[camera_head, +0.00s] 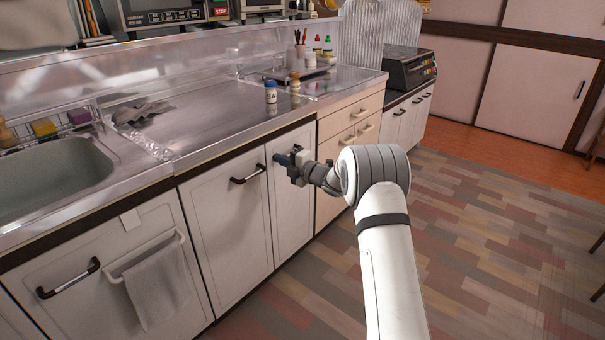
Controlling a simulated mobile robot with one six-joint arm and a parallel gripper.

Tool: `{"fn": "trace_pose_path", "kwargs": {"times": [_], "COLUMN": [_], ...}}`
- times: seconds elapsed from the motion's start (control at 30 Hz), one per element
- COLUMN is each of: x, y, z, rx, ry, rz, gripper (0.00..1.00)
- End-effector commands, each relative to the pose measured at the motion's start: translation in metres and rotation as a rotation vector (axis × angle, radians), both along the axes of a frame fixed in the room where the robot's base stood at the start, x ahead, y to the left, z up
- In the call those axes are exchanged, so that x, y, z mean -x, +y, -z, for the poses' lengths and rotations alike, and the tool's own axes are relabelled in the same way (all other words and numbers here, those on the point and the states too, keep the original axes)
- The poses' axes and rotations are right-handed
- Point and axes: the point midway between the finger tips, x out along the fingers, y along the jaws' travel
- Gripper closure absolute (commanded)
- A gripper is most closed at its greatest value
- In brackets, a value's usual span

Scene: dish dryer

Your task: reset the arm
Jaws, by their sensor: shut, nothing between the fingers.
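My gripper (284,159) is in front of the narrow white cabinet door (292,205) below the counter, near that door's upper part. It is shut and holds nothing. The arm reaches up from the bottom of the view and bends left at a grey joint. The door's handle is not visible and may be hidden behind the gripper. I cannot tell whether the fingers touch the door.
The steel counter (205,125) runs along the left, with a sink (50,185) and small bottles (271,92) on it. Cabinet handles (248,174) stick out from the doors. A towel (157,285) hangs at lower left.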

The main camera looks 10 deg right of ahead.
Motion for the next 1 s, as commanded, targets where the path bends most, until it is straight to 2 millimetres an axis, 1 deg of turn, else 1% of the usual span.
{"fn": "trace_pose_path", "kwargs": {"times": [0.03, 0.1, 0.23, 0.37, 0.47, 0.57, 0.67, 0.77, 0.8, 0.87, 0.9, 0.97, 1.0], "x": [0.010, 0.022, 0.042, 0.056, 0.063, 0.066, 0.066, 0.069, 0.073, 0.082, 0.090, 0.106, 0.119], "y": [-0.011, -0.024, -0.043, -0.056, -0.062, -0.065, -0.070, -0.081, -0.087, -0.096, -0.102, -0.112, -0.118], "z": [-0.005, -0.005, -0.004, -0.003, -0.001, -0.011, -0.040, -0.087, -0.108, -0.137, -0.155, -0.180, -0.194], "rx": [-0.001, -0.001, -0.001, -0.001, -0.001, -0.002, -0.006, -0.029, -0.045, -0.077, -0.103, -0.148, -0.180], "ry": [0.004, 0.005, 0.004, 0.003, 0.005, 0.013, 0.059, 0.153, 0.201, 0.279, 0.332, 0.412, 0.466], "rz": [0.005, 0.006, 0.007, 0.007, 0.006, 0.021, 0.086, 0.214, 0.277, 0.377, 0.443, 0.542, 0.607], "gripper": [1.00, 1.00, 1.00, 1.00, 1.00, 1.00, 1.00, 1.00, 1.00, 1.00, 1.00, 1.00, 1.00]}}
